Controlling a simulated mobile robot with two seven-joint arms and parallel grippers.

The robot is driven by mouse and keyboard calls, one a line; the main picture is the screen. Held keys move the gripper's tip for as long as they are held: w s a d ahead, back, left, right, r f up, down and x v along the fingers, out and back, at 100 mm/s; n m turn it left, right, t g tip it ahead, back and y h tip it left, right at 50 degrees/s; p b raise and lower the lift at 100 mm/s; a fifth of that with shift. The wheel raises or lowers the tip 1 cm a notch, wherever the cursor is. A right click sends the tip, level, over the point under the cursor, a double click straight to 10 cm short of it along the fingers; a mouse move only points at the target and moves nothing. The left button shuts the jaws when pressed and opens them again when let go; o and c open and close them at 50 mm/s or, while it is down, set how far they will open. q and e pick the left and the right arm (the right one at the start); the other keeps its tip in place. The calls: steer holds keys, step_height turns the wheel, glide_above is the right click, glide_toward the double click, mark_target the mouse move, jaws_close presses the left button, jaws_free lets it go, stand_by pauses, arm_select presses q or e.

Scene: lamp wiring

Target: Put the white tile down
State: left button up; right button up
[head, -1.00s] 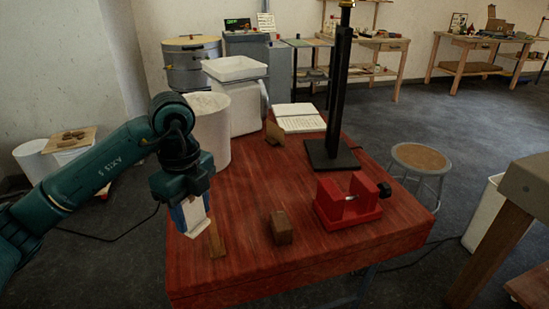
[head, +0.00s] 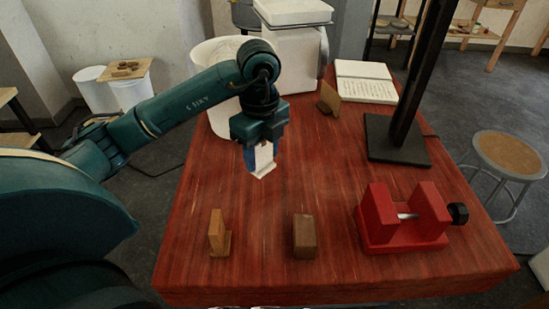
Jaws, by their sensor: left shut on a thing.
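My left gripper (head: 257,152) points down over the back left part of the red table (head: 270,272). It is shut on the white tile (head: 264,162), which hangs upright below it. I cannot tell whether the tile's lower edge touches the table. A blue part of the fingers shows beside the tile. My right gripper does not show.
A wooden stand (head: 218,233), a wooden block (head: 304,236) and a red vise (head: 402,217) are along the front. A black post base (head: 396,142), an open book (head: 365,84), a brown wooden piece (head: 329,98) and a white bin (head: 219,60) are farther back. The table's middle is clear.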

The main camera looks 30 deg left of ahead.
mark_target(263, 169)
arm_select(q)
steer(key=shift+f, duration=2.45)
steer(key=shift+f, duration=0.15)
steer(key=o, duration=1)
step_height(263, 169, up, 12)
steer(key=shift+r+p, duration=0.2)
steer(key=shift+p, duration=0.5)
